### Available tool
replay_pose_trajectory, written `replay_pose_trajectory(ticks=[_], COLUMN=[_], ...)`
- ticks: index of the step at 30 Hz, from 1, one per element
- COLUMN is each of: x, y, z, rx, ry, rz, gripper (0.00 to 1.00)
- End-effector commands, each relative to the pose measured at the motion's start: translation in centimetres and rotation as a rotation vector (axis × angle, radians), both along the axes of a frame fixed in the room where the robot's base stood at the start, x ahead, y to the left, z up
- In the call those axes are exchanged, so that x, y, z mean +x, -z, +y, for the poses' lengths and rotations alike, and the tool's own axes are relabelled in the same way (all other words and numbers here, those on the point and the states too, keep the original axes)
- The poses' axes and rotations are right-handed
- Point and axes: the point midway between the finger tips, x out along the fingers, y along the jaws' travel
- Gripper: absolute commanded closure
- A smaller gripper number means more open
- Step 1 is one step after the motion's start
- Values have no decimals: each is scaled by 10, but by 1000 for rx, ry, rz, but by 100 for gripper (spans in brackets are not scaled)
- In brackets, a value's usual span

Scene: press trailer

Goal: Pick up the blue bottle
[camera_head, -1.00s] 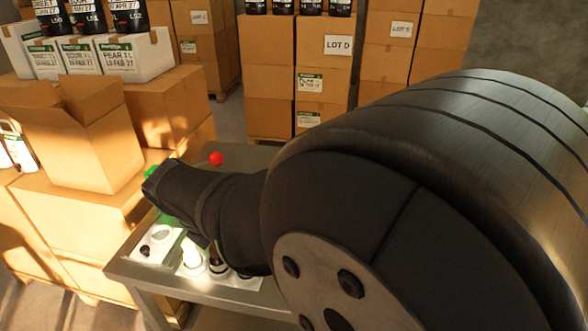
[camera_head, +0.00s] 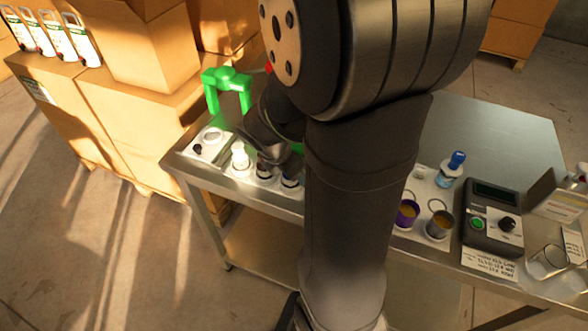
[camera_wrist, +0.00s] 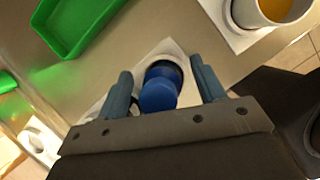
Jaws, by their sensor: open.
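In the wrist view, the blue bottle (camera_wrist: 160,88) with its round blue cap is seen from above, standing on a white patch on the metal table. My gripper (camera_wrist: 161,70) is open, with one blue-grey finger on each side of the bottle. I see gaps beside the bottle, and contact cannot be made out. In the head view my arm covers the middle of the bench, and I cannot make out the gripper's fingertips or surely pick out this bottle there.
A green tray (camera_wrist: 75,25) and a cup with orange contents (camera_wrist: 265,10) lie beyond the fingers. In the head view, a green frame (camera_head: 227,82), a white bottle (camera_head: 240,160), a blue-topped bottle (camera_head: 452,170) and a control box (camera_head: 492,218) stand on the metal table (camera_head: 500,130).

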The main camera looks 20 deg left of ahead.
Motion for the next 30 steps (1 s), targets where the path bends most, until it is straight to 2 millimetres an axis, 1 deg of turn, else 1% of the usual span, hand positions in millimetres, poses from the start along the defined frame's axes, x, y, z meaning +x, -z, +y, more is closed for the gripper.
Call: replay_pose_trajectory(ticks=[3, 8, 9, 11, 15, 17, 25, 30], x=[1, 1, 1, 1, 1, 1, 1, 2], y=[4, 3, 3, 3, 3, 3, 2, -5], z=[-1, -1, -1, -1, -1, -1, -1, 0], rx=[0, 0, 0, 0, 0, 0, 1, 3], ry=[0, 1, 1, 1, 1, 1, 1, 2], rz=[1, 0, 0, 0, 0, 0, -1, -3], gripper=[37, 37, 39, 51, 78, 88, 88, 88])
